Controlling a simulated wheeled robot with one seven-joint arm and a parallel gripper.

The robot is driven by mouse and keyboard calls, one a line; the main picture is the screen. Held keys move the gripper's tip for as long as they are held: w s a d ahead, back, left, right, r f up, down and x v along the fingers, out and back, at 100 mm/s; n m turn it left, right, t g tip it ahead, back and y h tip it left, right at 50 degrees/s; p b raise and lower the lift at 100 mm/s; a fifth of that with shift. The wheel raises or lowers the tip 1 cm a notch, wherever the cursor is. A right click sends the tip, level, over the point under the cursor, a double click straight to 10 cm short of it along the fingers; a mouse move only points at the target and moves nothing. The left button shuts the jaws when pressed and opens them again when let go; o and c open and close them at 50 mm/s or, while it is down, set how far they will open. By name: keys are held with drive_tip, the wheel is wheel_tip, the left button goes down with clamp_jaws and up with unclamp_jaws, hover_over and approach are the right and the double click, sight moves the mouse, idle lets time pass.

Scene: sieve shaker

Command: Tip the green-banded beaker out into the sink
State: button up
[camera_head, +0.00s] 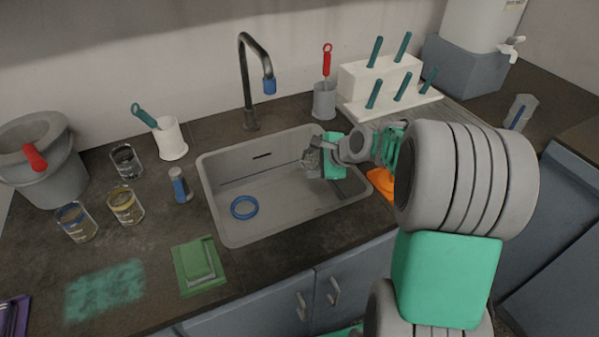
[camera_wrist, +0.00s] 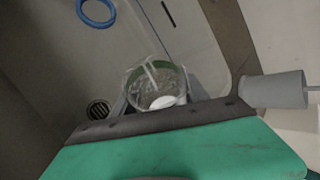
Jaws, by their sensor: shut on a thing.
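My gripper (camera_head: 320,157) is over the right part of the grey sink (camera_head: 275,212), shut on a clear glass beaker (camera_head: 311,158). In the wrist view the beaker (camera_wrist: 150,78) sits between the fingers, with a green band showing around its glass. A small white shape shows at its near side; I cannot tell what it is. The sink's floor and drain (camera_wrist: 97,109) lie below and to the left in that view. The beaker's exact tilt and how much it contains are hard to tell.
A blue ring (camera_head: 244,207) lies in the sink. The tap (camera_head: 245,85) rises behind it. Beakers with blue (camera_head: 76,222), yellow (camera_head: 126,206) and dark (camera_head: 126,161) bands stand left. A grey cup (camera_head: 324,100) with a red-handled tool and a white rack (camera_head: 378,82) stand behind.

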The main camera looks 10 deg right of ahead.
drive_tip(key=g+y+p, duration=0.1)
drive_tip(key=p, duration=0.3)
drive_tip(key=shift+m+y, duration=0.3)
drive_tip(key=shift+m, duration=0.1)
drive_tip(key=shift+r+p, duration=0.15)
drive_tip(key=shift+p, duration=0.55)
drive_tip(key=r+p, duration=0.1)
drive_tip(key=r+y+p, duration=0.1)
drive_tip(key=p, duration=0.1)
drive_tip(key=r+p, duration=0.1)
drive_tip(key=p, duration=0.1)
drive_tip(key=shift+w+d+r+m+g+y, duration=0.25)
drive_tip(key=shift+d+m+g+y, duration=0.05)
drive_tip(key=shift+d+m, duration=0.1)
drive_tip(key=p, duration=0.2)
drive_tip(key=r+y+p, duration=0.1)
drive_tip(key=d+r+p, duration=0.1)
drive_tip(key=p, duration=0.1)
drive_tip(key=shift+w+r+m+g+p, duration=0.2)
drive_tip(key=shift+w+m+g+p, duration=0.1)
drive_tip(key=shift+m, duration=0.1)
drive_tip(key=shift+w+d+r+m+g+y+p, duration=0.25)
drive_tip(key=shift+d+m+y+p, duration=0.2)
drive_tip(key=shift+y+p, duration=0.6)
drive_tip(key=shift+w+d+f+g+y, duration=0.15)
drive_tip(key=shift+d+f+g+y, duration=0.15)
drive_tip(key=shift+f, duration=0.2)
drive_tip(key=shift+m, duration=0.25)
